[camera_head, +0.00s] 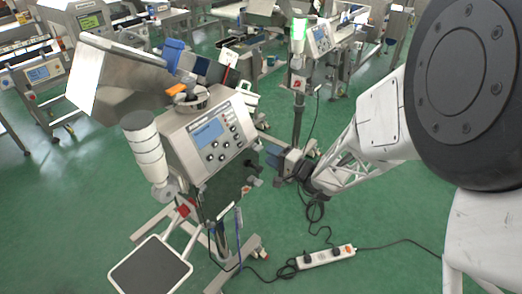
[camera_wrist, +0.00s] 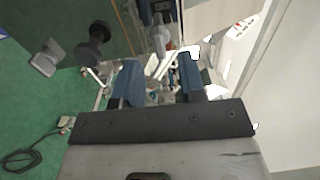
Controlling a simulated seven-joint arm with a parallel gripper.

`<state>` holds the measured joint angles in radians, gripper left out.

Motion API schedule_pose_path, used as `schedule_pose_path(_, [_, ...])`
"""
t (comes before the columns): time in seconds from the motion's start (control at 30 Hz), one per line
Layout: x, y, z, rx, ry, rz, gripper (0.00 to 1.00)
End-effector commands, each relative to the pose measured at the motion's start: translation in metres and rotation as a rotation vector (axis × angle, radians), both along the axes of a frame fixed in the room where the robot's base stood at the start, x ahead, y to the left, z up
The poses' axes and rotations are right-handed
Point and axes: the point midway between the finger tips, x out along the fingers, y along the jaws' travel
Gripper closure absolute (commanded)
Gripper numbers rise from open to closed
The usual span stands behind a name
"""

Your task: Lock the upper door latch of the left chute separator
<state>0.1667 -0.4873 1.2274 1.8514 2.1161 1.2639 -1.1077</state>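The nearest machine, a metal separator with a grey control box (camera_head: 212,140), stands left of centre in the head view. A slanted steel chute (camera_head: 118,72) is at its upper left. My gripper (camera_head: 272,157) is right of the control box and points toward it. In the wrist view, my gripper (camera_wrist: 159,75) has its two blue fingers apart, with nothing held between them. A metal handle-like part (camera_wrist: 160,42) shows beyond the gap, apart from the fingers. A black knob (camera_wrist: 97,42) and a grey fitting (camera_wrist: 46,57) are to its left. I cannot tell which part is the upper latch.
A white signal column (camera_head: 145,150) stands in front of the control box. A black-topped stand (camera_head: 150,270) is below. A power strip (camera_head: 326,257) and cables lie on the green floor. Another machine (camera_head: 320,40) stands behind. A pale panel (camera_wrist: 215,18) borders the fingers' right side.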

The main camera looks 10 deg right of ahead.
Motion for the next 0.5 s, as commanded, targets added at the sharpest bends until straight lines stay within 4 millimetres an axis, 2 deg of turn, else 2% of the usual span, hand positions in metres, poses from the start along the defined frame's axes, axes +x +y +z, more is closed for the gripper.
schedule_pose_path(0.3, [0.022,0.023,-0.001,0.000,0.001,0.002,0.63])
schedule_pose_path(0.5, [0.031,0.031,0.000,0.000,0.001,0.000,0.63])
